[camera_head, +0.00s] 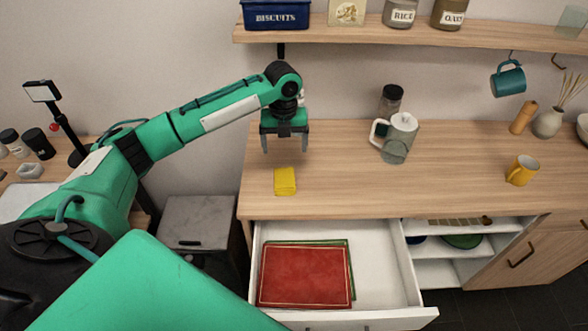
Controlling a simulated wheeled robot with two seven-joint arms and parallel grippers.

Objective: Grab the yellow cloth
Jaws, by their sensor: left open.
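The yellow cloth (285,181) is a small folded block lying flat on the wooden counter (330,195), near its front left edge. My left gripper (285,148) points down above the counter, a little behind the cloth in the picture. Its two fingers are apart with nothing between them, and it does not touch the cloth. My right gripper does not show in the head view.
A glass pitcher (398,140) and dark-lidded jar (390,102) stand right of my gripper. A yellow mug (522,170) stands far right. A shelf (420,37) runs above.

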